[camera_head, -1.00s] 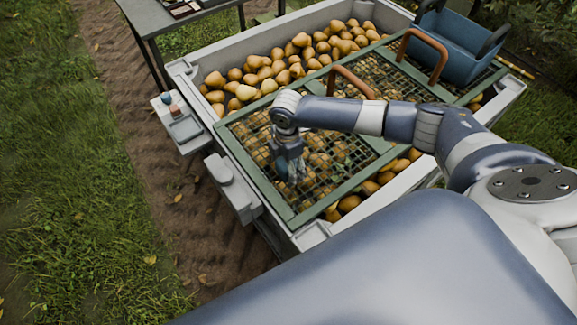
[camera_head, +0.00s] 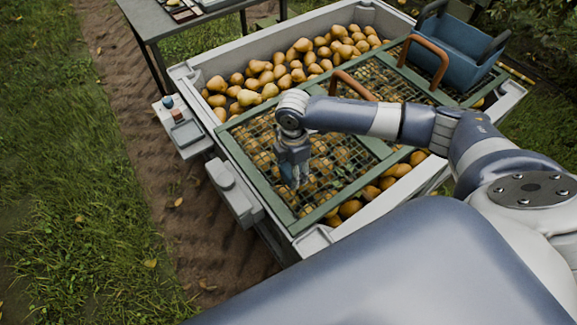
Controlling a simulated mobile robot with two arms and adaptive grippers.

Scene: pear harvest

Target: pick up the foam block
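I cannot make out a foam block in this view. My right gripper (camera_head: 293,180) points down over the front part of the green-framed mesh cover (camera_head: 262,190). Its fingers are small, dark and partly blurred against the mesh, so I cannot tell whether they are open or shut, or whether anything is between them. My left gripper is not in view.
The cover, with brown handles (camera_head: 428,55), lies over a pale bin (camera_head: 190,88) of pears (camera_head: 268,78). A blue tub (camera_head: 460,48) sits at the back right. A dark table (camera_head: 160,20) stands top left. Grass and a dirt strip lie left.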

